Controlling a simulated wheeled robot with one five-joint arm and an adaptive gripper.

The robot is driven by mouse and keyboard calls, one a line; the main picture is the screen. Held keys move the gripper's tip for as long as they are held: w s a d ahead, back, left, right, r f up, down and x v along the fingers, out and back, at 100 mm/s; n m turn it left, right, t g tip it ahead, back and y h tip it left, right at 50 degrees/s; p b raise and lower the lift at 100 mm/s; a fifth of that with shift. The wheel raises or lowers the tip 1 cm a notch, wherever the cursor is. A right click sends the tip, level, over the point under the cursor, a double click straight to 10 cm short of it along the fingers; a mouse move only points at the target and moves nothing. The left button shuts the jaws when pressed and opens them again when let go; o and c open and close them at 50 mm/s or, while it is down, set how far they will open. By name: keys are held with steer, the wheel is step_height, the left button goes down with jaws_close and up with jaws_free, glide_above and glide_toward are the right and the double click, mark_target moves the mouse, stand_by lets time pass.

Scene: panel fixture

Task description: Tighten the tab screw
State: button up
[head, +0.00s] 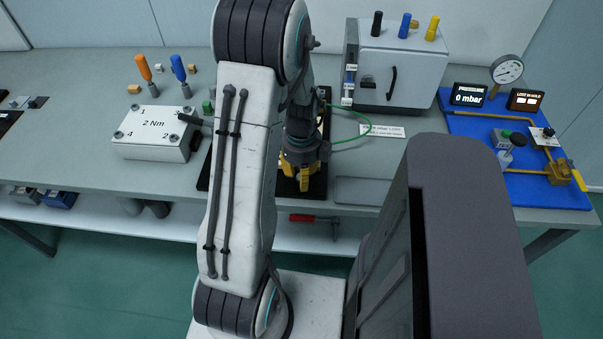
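My gripper (303,168) points down over a black base plate (318,190) near the middle of the bench. Yellow parts show at its lower end. I cannot tell whether they are fingertips or part of the fixture, nor whether the gripper is open or shut. I cannot make out the tab screw; my arm and gripper cover much of the plate. A green wire (352,137) runs right from the fixture there. Left of my arm, a white box (152,148) is marked "2 Nm", with numbers at its corners.
Orange (144,68) and blue (178,68) screwdrivers stand behind the white box. A grey cabinet (400,72) carries several coloured-handled tools. A grey tray (362,191) lies right of the plate.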

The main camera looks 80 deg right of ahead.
steer(key=shift+o, duration=0.3)
jaws_close()
steer(key=m+b, duration=0.1)
steer(key=m, duration=0.2)
steer(key=shift+f, duration=0.1)
steer(key=shift+m+b, duration=0.75)
steer(key=shift+m, duration=1.55)
